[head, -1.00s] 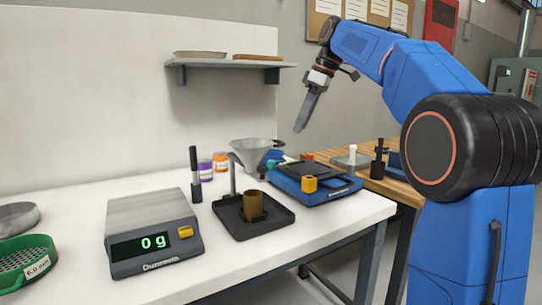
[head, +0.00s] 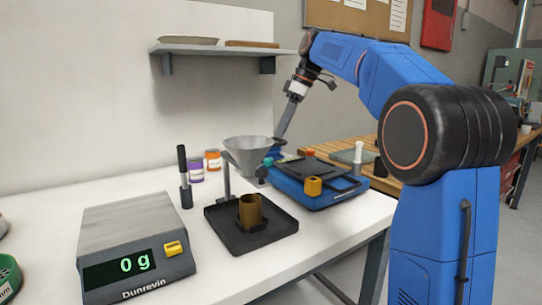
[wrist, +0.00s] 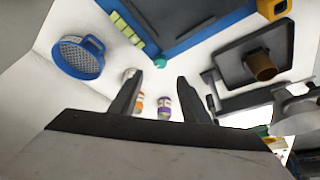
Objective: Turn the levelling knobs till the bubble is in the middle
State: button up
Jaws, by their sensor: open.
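A blue device with a black top plate (head: 309,170) stands at the bench's right end. It carries a yellow knob (head: 313,186) at the front, a teal knob (head: 268,162) at the left and an orange-red knob (head: 310,152) at the back. The wrist view shows the blue device (wrist: 190,38) at the top, with the teal knob (wrist: 160,62) at its near corner and the yellow knob (wrist: 272,8) at upper right. I cannot make out a bubble. My gripper (wrist: 158,79) is open and empty, pointing down behind the device's left end; its tips are partly hidden in the head view.
A grey funnel (head: 250,153) on a stand, a black tray (head: 222,228) with a brown cup (head: 250,210), and a scale (head: 130,240) reading 0 g stand left of the device. A blue sieve (wrist: 80,57) and small jars (head: 212,160) lie near my gripper. A shelf (head: 215,49) hangs above.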

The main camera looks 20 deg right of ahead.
aim_at(269, 159)
jog(key=x, duration=1)
jog(key=shift+f, duration=0.25)
jog(key=c, duration=1)
